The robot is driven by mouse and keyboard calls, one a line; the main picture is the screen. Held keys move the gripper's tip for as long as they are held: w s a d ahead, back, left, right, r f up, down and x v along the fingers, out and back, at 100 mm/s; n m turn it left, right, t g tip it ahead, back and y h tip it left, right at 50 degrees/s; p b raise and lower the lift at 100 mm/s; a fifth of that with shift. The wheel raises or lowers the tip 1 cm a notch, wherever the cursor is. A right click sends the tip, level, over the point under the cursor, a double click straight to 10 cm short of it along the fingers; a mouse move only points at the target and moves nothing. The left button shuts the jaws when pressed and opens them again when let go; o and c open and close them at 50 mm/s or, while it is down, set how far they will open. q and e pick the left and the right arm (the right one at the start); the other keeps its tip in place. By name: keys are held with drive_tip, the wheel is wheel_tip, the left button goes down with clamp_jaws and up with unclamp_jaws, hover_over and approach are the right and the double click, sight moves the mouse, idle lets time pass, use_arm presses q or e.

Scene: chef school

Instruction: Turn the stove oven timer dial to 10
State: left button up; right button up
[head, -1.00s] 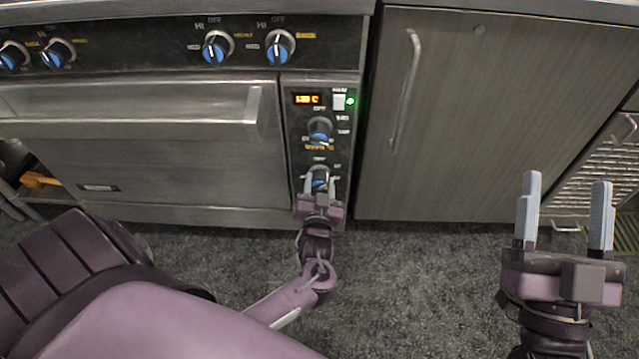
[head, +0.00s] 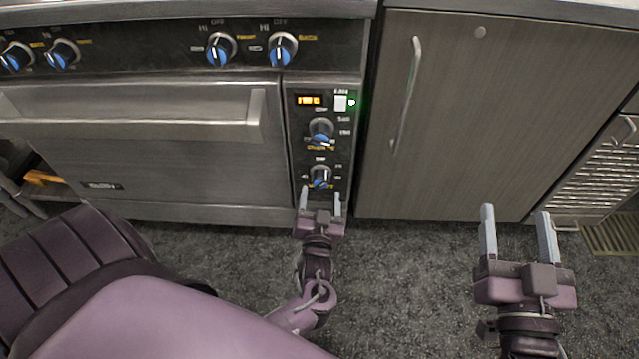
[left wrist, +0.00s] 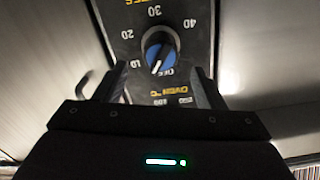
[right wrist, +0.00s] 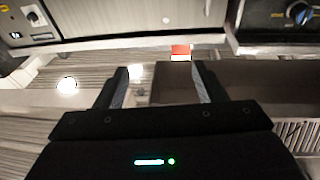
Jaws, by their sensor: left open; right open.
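The timer dial (head: 320,176), a blue and black knob, is the lower one on the oven's narrow control panel. In the left wrist view the dial (left wrist: 158,53) appears with an upside-down scale showing 10, 20, 30, 40 and OFF. Its white pointer line slants to the lower left, between the OFF and 10 marks. My left gripper (head: 320,203) is open and empty, its tips just below the dial in the head view and apart from it. My right gripper (head: 517,226) is open and empty, off to the right in front of the cabinet.
The oven door handle (head: 130,130) juts out at the left. A cabinet (head: 460,120) with a vertical handle stands at the right. The floor (head: 400,290) is clear.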

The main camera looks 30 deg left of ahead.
use_arm(q)
drive_tip(key=v, duration=0.3)
use_arm(e)
drive_tip(key=f+g, duration=0.1)
drive_tip(key=f, duration=0.1)
drive_tip(key=f+g, duration=0.1)
drive_tip(key=f, duration=0.2)
drive_tip(key=shift+s+a+f+h, duration=0.15)
drive_tip(key=shift+s+h, duration=0.05)
drive_tip(key=shift+h, duration=0.2)
